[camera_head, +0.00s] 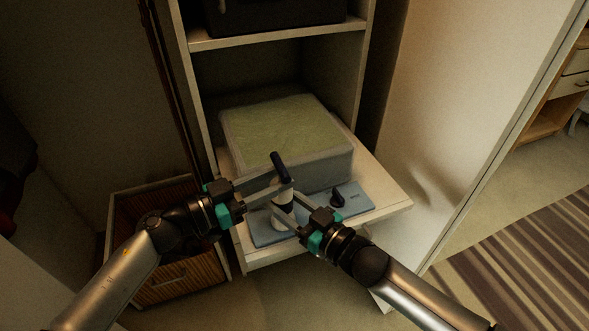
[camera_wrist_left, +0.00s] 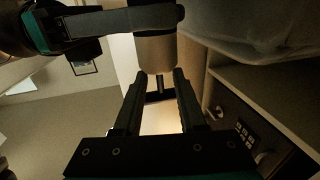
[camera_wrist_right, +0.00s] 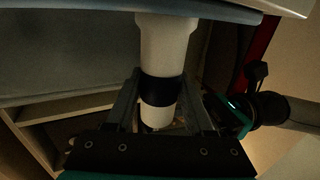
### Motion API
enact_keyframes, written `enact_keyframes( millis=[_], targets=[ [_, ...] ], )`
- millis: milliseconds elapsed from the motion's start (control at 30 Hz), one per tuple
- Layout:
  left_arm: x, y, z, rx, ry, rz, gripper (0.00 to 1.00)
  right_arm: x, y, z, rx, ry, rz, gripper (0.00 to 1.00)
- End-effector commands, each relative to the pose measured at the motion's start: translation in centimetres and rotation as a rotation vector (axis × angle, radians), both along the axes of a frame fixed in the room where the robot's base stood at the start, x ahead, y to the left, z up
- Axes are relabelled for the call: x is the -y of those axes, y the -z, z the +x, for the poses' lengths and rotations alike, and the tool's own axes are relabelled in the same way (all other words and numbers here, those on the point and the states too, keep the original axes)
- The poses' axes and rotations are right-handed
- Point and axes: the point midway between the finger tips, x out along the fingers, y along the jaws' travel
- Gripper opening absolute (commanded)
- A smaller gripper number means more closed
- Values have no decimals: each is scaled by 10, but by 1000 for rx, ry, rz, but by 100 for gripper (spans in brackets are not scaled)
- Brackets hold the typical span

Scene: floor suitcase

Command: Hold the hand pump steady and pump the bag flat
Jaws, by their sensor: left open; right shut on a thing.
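The bag (camera_head: 285,125), a bulky, pale see-through block with greenish contents, sits on the pull-out shelf. The hand pump (camera_head: 283,215) stands in front of it, with a white body and a dark handle (camera_head: 279,162) on top. My right gripper (camera_head: 287,210) is shut on the pump body; the right wrist view shows the white body with a black band (camera_wrist_right: 161,90) between its fingers. My left gripper (camera_head: 284,187) is open, its fingers near the upper pump. In the left wrist view the dark handle (camera_wrist_left: 163,97) shows between the open fingers; contact cannot be told.
Cabinet walls flank the bag, and a dark case (camera_head: 275,15) sits above. A wooden crate (camera_head: 180,285) stands at lower left. A striped rug (camera_head: 530,260) lies at right.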

Motion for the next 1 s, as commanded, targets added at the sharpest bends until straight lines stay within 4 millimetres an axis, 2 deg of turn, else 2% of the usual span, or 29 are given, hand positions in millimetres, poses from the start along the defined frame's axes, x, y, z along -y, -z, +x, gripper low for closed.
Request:
enact_keyframes(
  millis=[100,300,667,1000],
  targets=[
    [19,-1,10,1,2,-3,40,0,2,-1,-4,0,-3,0],
    [36,0,20,-1,1,0,40,0,2,-1,-4,0,-3,0],
    [40,0,22,-1,1,0,40,0,2,-1,-4,0,-3,0],
    [40,0,22,0,1,1,3,0,2,-1,-4,0,-2,0]
  ],
)
